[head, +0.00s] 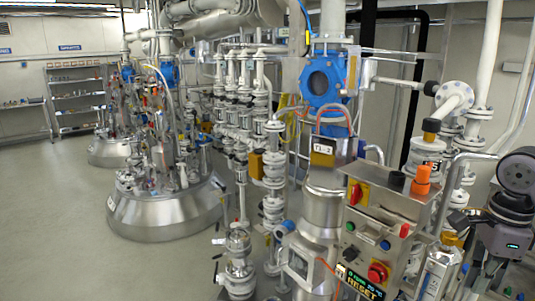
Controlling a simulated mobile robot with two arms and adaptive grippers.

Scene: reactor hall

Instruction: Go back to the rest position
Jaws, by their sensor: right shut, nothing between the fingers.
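My right gripper (463,222) is at the right edge of the head view, with its grey wrist and dark arm joint beside it. It is shut and empty. It is just right of the control box (395,228), and I cannot tell whether the two touch. The control box has a red-and-yellow switch, an orange knob, several coloured buttons and a small display reading RESET. My left gripper is not in view.
White pipes and valves crowd the middle and right. A large steel vessel (165,215) stands left of centre. The grey floor (50,220) at left is clear. Shelves (78,95) line the back wall.

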